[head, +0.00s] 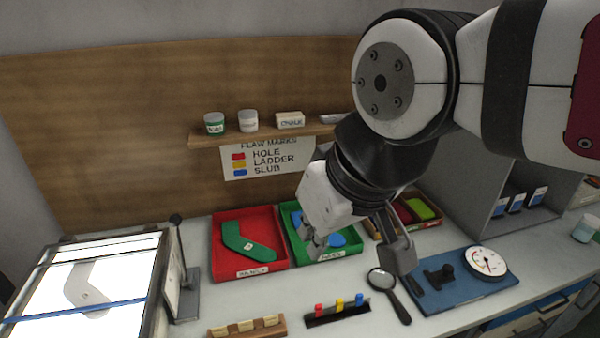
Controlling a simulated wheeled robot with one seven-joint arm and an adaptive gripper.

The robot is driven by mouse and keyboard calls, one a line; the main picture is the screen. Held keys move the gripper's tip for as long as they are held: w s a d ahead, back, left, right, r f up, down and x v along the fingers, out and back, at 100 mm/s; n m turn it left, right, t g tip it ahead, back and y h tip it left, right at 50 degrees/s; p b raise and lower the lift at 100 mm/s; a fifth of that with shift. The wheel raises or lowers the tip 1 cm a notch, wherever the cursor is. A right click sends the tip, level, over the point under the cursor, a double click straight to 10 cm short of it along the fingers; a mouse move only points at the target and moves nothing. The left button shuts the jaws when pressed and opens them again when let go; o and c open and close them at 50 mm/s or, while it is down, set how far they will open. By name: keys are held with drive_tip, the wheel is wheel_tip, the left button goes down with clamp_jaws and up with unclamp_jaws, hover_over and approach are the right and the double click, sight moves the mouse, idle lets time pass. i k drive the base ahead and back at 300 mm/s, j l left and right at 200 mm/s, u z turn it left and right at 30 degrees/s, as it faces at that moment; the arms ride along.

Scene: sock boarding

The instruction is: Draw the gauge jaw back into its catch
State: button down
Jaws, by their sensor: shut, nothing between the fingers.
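The thickness gauge stands on a blue base (468,284) at the right of the bench. It has a round white dial (486,262) with a red needle. A dark jaw block (439,275) sits on the base left of the dial. I cannot make out the catch or the jaw's exact position at this size. My gripper (313,245) is shut and empty over the green tray (345,257), well left of the gauge and apart from it. A grey part of my wrist hangs between the gripper and the gauge.
A magnifier (384,283) lies just left of the gauge. A rack of coloured pegs (337,315) and a wooden card holder (247,330) stand in front. A red tray (267,273) holds a green sock. A lit box (120,265) is at left. A shelf (265,133) hangs behind.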

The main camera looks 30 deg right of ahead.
sight(438, 278)
drive_tip(key=z, duration=1.45)
drive_tip(key=k+l+u, duration=0.15)
drive_tip(key=l, duration=0.25)
drive_tip(key=k+l+u, duration=0.2)
drive_tip(key=l, duration=0.15)
drive_tip(key=i+l, duration=0.05)
drive_tip(key=i, duration=0.05)
